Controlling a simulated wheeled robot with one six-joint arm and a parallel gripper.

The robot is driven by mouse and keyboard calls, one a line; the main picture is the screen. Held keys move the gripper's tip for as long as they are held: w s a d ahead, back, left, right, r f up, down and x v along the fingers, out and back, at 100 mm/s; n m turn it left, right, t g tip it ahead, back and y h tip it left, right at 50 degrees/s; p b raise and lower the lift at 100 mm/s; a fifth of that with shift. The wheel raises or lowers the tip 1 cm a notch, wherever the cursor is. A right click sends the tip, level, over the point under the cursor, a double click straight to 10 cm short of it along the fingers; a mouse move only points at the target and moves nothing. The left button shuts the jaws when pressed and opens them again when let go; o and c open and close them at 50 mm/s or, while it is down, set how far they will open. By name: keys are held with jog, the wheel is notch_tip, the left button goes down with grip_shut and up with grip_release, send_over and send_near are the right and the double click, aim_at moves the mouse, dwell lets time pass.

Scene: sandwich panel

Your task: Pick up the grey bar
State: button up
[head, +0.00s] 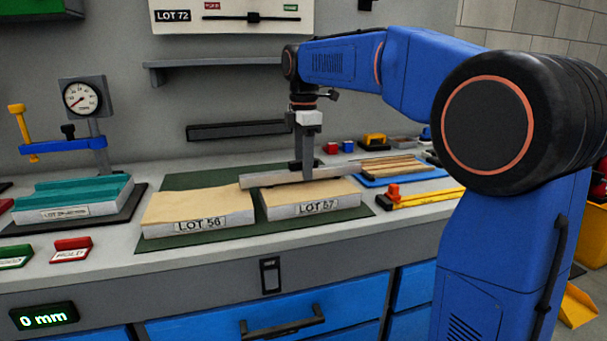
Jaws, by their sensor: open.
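The grey bar (270,178) is long and thin and lies across the tops of two panel blocks, LOT 56 (198,224) and LOT 57 (316,207), mostly over LOT 57. My gripper (302,172) is above LOT 57, pointing down, with its fingers right at the middle of the bar. The jaws are open. From this view I cannot tell whether both fingers straddle the bar or touch it.
The blocks lie on a green mat (187,182). A teal-topped block (73,192) and a dial gauge (81,97) stand at the left. A blue tray (405,174) with thin strips and a yellow tool (427,197) lie at the right. A shelf runs behind.

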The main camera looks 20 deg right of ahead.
jog(key=shift+f, duration=0.8)
grip_shut()
dwell(0.9)
